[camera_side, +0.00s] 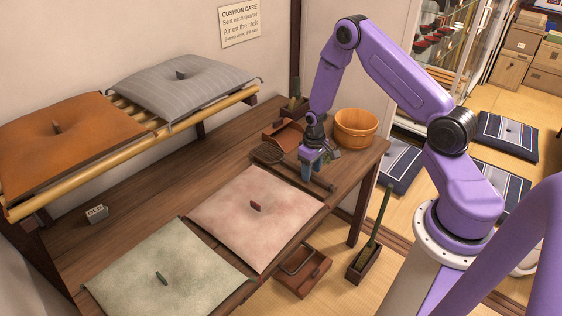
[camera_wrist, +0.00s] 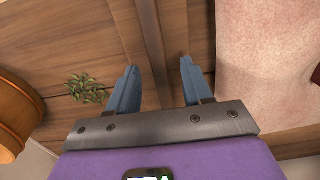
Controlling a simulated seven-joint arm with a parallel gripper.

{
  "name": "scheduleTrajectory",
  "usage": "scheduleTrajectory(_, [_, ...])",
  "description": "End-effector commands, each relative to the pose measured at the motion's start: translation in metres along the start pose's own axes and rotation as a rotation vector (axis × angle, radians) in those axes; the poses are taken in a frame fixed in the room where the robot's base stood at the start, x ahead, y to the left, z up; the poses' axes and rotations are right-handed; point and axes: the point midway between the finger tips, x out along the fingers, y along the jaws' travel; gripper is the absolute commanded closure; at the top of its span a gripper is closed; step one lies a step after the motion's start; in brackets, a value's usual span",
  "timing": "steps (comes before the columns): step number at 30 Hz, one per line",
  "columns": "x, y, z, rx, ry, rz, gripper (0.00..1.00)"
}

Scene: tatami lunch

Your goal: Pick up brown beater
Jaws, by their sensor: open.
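The brown beater lies on the dark wooden table, with its woven oval head (camera_side: 267,153) just left of my gripper and its thin handle (camera_side: 324,184) reaching out to the right. My gripper (camera_side: 311,173) points down over the beater, its blue fingers apart and empty. In the wrist view, the two fingertips (camera_wrist: 158,72) stand either side of a long brown bar (camera_wrist: 152,40), which looks like the beater's handle. I cannot tell how far the fingertips are above it. The beater's head is not seen in the wrist view.
A wooden tub (camera_side: 356,128) stands just right of my gripper, and also shows in the wrist view (camera_wrist: 14,112). A pink cushion (camera_side: 256,215) lies in front, also in the wrist view (camera_wrist: 262,55). A brown tray (camera_side: 284,136) is behind. A green cushion (camera_side: 165,270) lies at front left.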

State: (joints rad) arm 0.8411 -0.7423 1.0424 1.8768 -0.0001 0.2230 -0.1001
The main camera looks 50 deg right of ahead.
Motion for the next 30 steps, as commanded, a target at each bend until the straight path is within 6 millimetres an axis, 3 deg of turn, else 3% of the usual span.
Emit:
scheduleTrajectory(4, [0.0119, 0.0008, 0.0000, 0.002, 0.001, 0.000, 0.50])
scheduleTrajectory(12, [0.0140, 0.0006, 0.0000, 0.002, 0.001, 0.000, 0.50])
scheduleTrajectory(13, [0.0139, 0.0006, 0.0000, 0.002, 0.001, 0.000, 0.53])
scheduleTrajectory(17, [0.0138, 0.0006, 0.0000, 0.002, 0.001, 0.000, 0.96])
scheduleTrajectory(18, [0.0138, 0.0006, 0.0000, 0.002, 0.001, 0.000, 1.00])
scheduleTrajectory(30, [0.0106, 0.0006, -0.0009, 0.001, 0.003, 0.000, 1.00])
